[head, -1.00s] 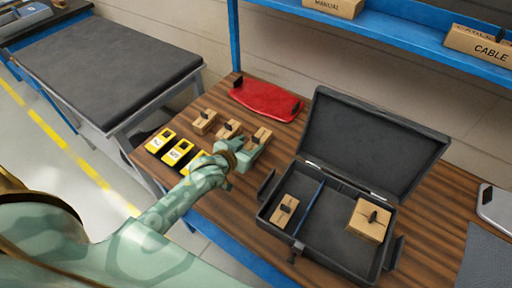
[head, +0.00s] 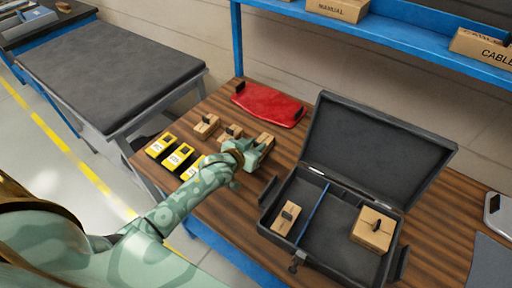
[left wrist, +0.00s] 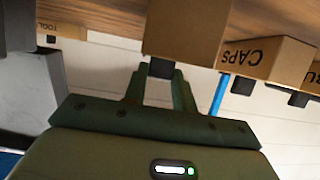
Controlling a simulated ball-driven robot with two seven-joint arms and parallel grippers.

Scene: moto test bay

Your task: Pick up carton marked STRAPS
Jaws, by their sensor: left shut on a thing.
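My left gripper (head: 252,152) is at the right end of a short row of small tan cartons on the wooden bench. It is shut on a tan carton (head: 266,139), partly hidden behind it. In the left wrist view the fingers (left wrist: 160,82) close on the black tab of this carton (left wrist: 188,28); no label shows on its visible face. I cannot tell whether it is clear of the bench. I can read STRAPS on no carton. A carton marked CAPS (left wrist: 265,57) stands beside the held one. My right gripper is not in view.
An open dark case (head: 343,225) with a blue divider holds two cartons to the right. A blue shelf (head: 400,38) with cartons marked MANUAL (head: 338,9) and CABLE (head: 482,47) overhangs the back.

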